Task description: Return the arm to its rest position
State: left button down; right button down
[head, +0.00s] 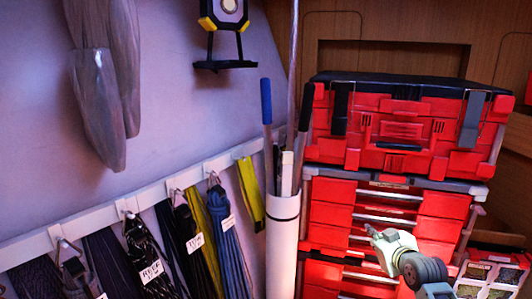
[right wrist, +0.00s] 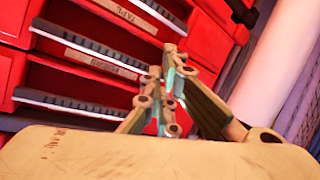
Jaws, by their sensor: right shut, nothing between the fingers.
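My right gripper (head: 373,233) is in front of the red drawer stack, at the lower right of the head view. In the right wrist view its fingers (right wrist: 167,82) are together, with nothing between them. The red drawers (right wrist: 105,75) fill the upper left of that view, tilted, with labelled fronts and dark handles. How far the fingertips are from the drawers is hard to tell. My left gripper is not in view.
Coiled lines (head: 229,240) hang from a white hook rail (head: 95,221) at the left. A white tube (head: 282,245) holding poles stands beside the drawer stack (head: 332,214). A red toolbox (head: 400,130) sits on top. An open case (head: 492,276) is at the lower right.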

notch_tip(320, 180, up, 10)
jog(key=w+d+m+t+h, duration=0.1)
jog(key=d+t+h, duration=0.15)
jog(key=t, duration=0.25)
jog(key=s+a+f+g, duration=0.1)
jog(key=s+f+g, duration=0.25)
jog(key=f, duration=1.05)
jog(key=s+a+f+g, duration=0.15)
jog(key=s+f, duration=0.25)
jog(key=f, duration=1.1)
jog(key=s+a+f+m+g+y, duration=0.1)
jog(key=s+f+g, duration=0.2)
jog(key=s+f, duration=0.8)
jog(key=s+a+f+g, duration=0.2)
jog(key=s+f, duration=0.6)
jog(key=f, duration=0.6)
jog(key=s+a+f+g, duration=0.2)
jog(key=s+f, duration=0.3)
jog(key=s, duration=0.9)
jog(key=s+a+f+g+b, duration=0.1)
jog(key=s+f, duration=0.5)
jog(key=s, duration=0.9)
jog(key=s+a+f+g, duration=0.3)
jog(key=s+f+g, duration=0.2)
jog(key=s, duration=0.9)
jog(key=shift+s+f+y, duration=0.15)
jog(key=shift+f+y, duration=0.2)
jog(key=shift+f, duration=0.35)
